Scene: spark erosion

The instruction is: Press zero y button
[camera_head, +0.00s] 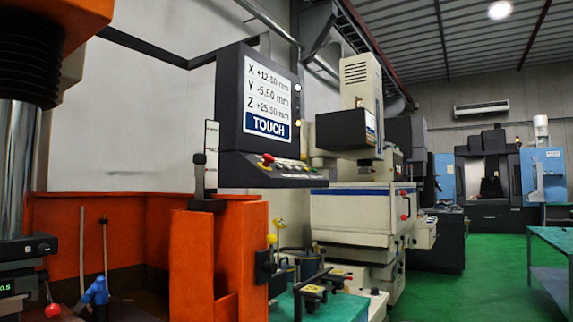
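A dark control pendant (228,105) hangs in the middle of the view. Its screen (268,97) reads X +12.80 mm, Y -5.60 mm and Z +25.50 mm, as far as the small digits can be read, with TOUCH on a blue band below. Small round pale-yellow spots sit on the right edge of the housing. A sloped key panel (285,174) below the screen carries a red knob (268,158) and several small buttons. Their labels are too small to read, so I cannot tell which one zeroes Y. Neither of my grippers is in view.
An orange tank (205,255) stands below the pendant, with an upright dark lever (198,172) on top. An orange machine head with a chrome column (18,160) fills the left. A green bench (325,305) with small fixtures is at bottom centre. Green floor (490,270) is open at right.

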